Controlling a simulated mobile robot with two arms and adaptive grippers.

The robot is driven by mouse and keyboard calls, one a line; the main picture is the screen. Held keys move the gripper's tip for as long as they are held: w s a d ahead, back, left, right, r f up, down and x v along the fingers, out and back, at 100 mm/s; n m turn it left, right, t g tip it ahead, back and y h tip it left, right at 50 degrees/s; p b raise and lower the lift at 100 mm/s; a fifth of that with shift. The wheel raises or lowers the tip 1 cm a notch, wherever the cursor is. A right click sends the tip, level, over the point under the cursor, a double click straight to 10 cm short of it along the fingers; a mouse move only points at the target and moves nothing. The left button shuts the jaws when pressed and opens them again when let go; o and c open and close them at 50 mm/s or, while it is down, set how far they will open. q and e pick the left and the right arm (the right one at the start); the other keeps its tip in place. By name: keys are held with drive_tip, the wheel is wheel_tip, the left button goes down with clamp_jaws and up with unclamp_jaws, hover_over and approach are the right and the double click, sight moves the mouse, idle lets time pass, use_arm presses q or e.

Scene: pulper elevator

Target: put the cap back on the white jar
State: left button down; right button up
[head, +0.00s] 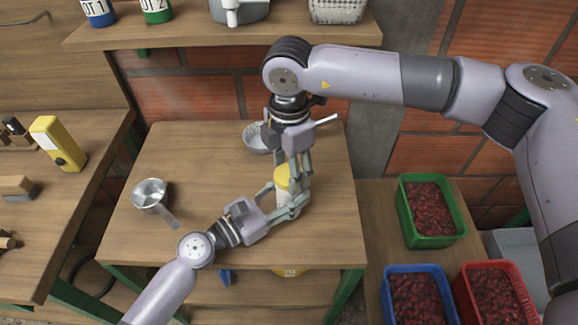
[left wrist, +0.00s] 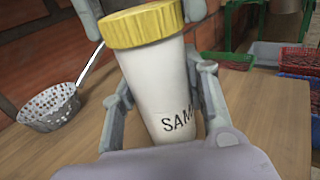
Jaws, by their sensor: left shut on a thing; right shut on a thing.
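The white jar (head: 283,199) stands on the wooden table, with part of the lettering "SAM" visible on its side in the left wrist view (left wrist: 157,90). The ridged yellow cap (head: 282,178) sits on the jar's top; in the left wrist view (left wrist: 142,25) I see no gap between them. How firmly it is seated cannot be told. My left gripper (head: 284,203) is shut around the jar's body, one finger on each side. My right gripper (head: 290,177) comes down from above and is shut on the cap. Its fingertips flank the cap in the left wrist view.
A perforated strainer (head: 256,138) lies behind the jar, near my right gripper. A metal pan (head: 150,195) stands at the table's left. Green (head: 430,238), blue (head: 420,272) and red (head: 495,268) crates stand at right. A shelf (head: 200,38) overhangs the back. The table's front left is clear.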

drive_tip(key=m, duration=0.7)
drive_tip(key=shift+m, duration=0.4)
drive_tip(key=o, duration=0.7)
drive_tip(key=shift+r, duration=0.1)
drive_tip(key=shift+r, duration=2.15)
drive_tip(key=shift+c, duration=0.5)
